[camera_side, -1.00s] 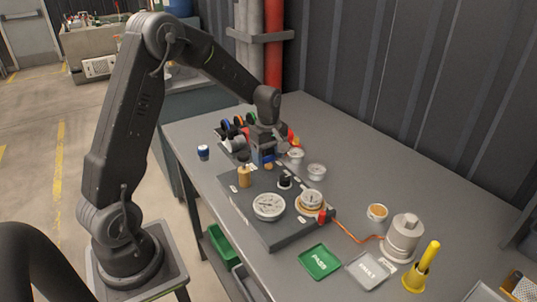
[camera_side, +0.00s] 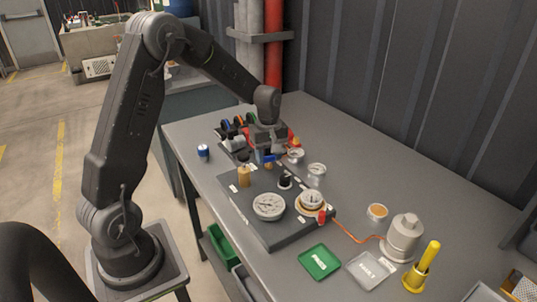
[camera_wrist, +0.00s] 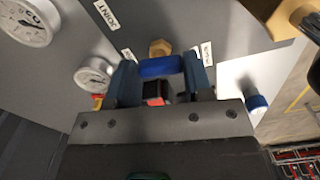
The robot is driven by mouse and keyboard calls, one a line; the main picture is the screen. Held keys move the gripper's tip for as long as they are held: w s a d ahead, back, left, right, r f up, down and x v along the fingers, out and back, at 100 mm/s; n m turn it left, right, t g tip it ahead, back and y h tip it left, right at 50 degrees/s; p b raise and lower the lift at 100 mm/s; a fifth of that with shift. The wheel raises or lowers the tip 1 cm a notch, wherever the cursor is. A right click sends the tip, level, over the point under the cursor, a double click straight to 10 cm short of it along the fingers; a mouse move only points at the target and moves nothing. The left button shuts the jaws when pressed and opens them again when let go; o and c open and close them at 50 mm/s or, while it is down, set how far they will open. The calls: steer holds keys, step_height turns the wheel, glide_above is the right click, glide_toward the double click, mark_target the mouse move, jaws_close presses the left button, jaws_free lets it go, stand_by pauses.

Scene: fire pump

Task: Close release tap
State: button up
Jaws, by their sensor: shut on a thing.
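The release tap appears to be the blue bar-shaped handle (camera_wrist: 160,66) in front of a brass hex fitting (camera_wrist: 160,47) in the wrist view. In the side view, a bit of blue (camera_side: 267,158) shows under my gripper (camera_side: 266,150) at the far end of the dark panel (camera_side: 268,236). In the wrist view my gripper (camera_wrist: 162,76) is shut on the blue handle, with one dark blue finger at each end of it. The handle lies crosswise between the fingers. The tap's lower body is mostly hidden.
On the panel are a large gauge (camera_side: 269,206), a second gauge (camera_side: 311,199), a black knob (camera_side: 285,181) and a brass cylinder (camera_side: 244,175). Green (camera_side: 319,261) and grey (camera_side: 370,269) trays lie in front. The table's right rear is clear.

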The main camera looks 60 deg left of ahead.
steer(key=m, duration=0.4)
steer(key=shift+m, duration=0.3)
steer(key=m, duration=0.3)
steer(key=shift+m, duration=0.3)
steer(key=m, duration=0.4)
steer(key=shift+m, duration=1.8)
steer(key=o, duration=0.9)
steer(key=shift+r, duration=0.1)
step_height(320, 180, up, 14)
steer(key=shift+f, duration=0.2)
